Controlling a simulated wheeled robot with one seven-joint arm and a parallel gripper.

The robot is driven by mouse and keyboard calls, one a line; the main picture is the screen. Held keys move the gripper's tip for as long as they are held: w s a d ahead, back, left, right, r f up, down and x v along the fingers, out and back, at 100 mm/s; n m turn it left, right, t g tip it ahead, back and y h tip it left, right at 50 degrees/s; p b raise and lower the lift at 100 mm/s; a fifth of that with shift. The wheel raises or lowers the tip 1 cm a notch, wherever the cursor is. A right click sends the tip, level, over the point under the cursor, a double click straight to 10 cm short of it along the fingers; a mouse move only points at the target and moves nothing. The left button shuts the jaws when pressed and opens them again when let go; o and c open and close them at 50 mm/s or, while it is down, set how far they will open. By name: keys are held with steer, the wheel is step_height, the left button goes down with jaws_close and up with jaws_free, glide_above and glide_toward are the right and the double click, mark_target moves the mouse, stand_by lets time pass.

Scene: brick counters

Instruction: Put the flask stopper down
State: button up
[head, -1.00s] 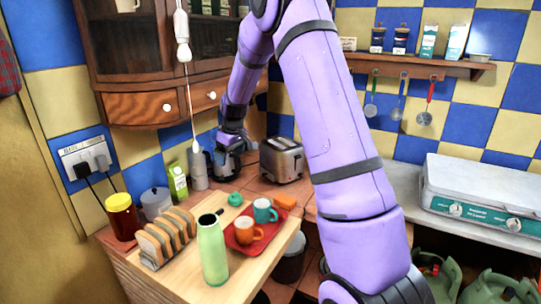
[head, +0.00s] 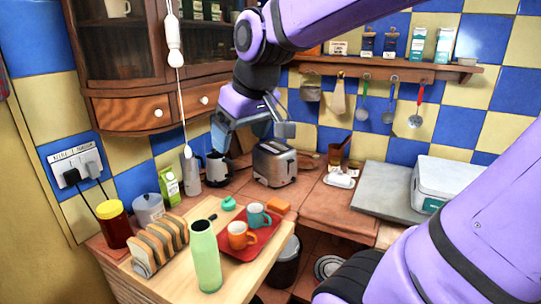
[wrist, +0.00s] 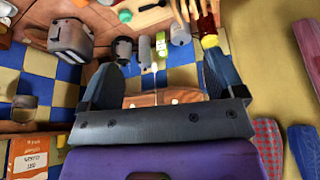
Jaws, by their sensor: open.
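The flask stopper, a small teal-green cap (head: 229,203), lies on the wooden board (head: 256,278) behind the green flask (head: 206,258). The flask stands upright with its top uncovered. The stopper also shows small at the top of the wrist view (wrist: 125,15). My gripper (head: 252,138) is open and empty, raised above and behind the stopper, near the toaster and kettle. In the wrist view its two fingers (wrist: 160,65) stand wide apart with nothing between them.
A red tray (head: 262,240) with an orange mug (head: 240,235) and a teal mug (head: 258,215) is right of the stopper. A toast rack (head: 158,246) stands left. The toaster (head: 275,163) and kettle (head: 217,168) are behind. A cabinet (head: 150,108) hangs close by.

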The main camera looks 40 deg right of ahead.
steer(key=s+a+f, duration=0.1)
steer(key=s, duration=0.8)
steer(key=shift+s+a+m+t, duration=0.15)
steer(key=shift+s+m+t, duration=0.15)
steer(key=shift+m, duration=0.1)
